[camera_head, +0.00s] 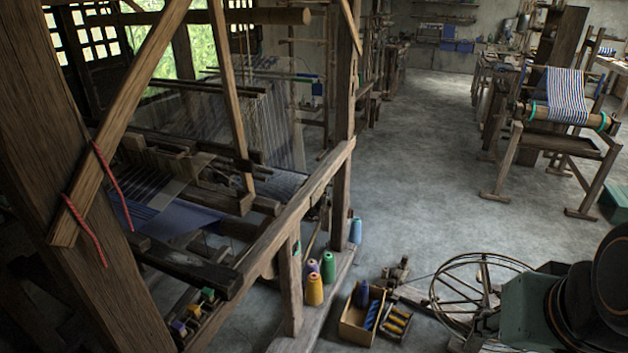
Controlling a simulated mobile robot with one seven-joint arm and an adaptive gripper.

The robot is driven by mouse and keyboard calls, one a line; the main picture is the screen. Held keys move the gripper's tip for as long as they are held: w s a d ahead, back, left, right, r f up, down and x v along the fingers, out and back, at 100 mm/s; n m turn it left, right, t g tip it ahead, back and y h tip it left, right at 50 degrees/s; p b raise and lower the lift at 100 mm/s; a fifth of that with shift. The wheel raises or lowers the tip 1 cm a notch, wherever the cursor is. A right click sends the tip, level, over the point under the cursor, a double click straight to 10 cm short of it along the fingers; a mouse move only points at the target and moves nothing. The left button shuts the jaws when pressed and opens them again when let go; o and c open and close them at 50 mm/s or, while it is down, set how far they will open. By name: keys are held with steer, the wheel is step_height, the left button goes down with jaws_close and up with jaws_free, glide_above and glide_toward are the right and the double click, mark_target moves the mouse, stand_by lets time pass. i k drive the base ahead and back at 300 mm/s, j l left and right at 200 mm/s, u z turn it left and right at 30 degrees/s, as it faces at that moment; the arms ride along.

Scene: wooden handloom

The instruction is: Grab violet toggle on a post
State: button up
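A small violet block (178,327), which looks like the violet toggle, shows low at the left, at the foot of the loom frame. It sits in a short row with a yellow block (194,311) and a green block (208,294) farther along. It is small and in shadow, so how it is fixed to its post is hard to tell. My gripper is not in view. Dark rounded parts that look like my own arm fill the lower right corner, well apart from the violet block.
A thick loom post (85,170) and slanted beam stand left of the blocks; a long rail (270,235) runs to their right. Thread cones (315,290), an open box (352,318) and a spinning wheel (480,290) stand on the floor. The middle floor (420,180) is clear.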

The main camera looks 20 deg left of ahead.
mark_target(179, 328)
steer(key=i+u, duration=0.2)
steer(key=u, duration=0.25)
steer(key=i+u, duration=0.15)
steer(key=u, duration=0.3)
steer(key=i+l+u, duration=0.15)
steer(key=u, duration=0.3)
steer(key=i+l+u, duration=0.1)
steer(key=u, duration=0.35)
steer(key=i+l+u, duration=0.1)
steer(key=l+u, duration=0.2)
steer(key=u, duration=0.15)
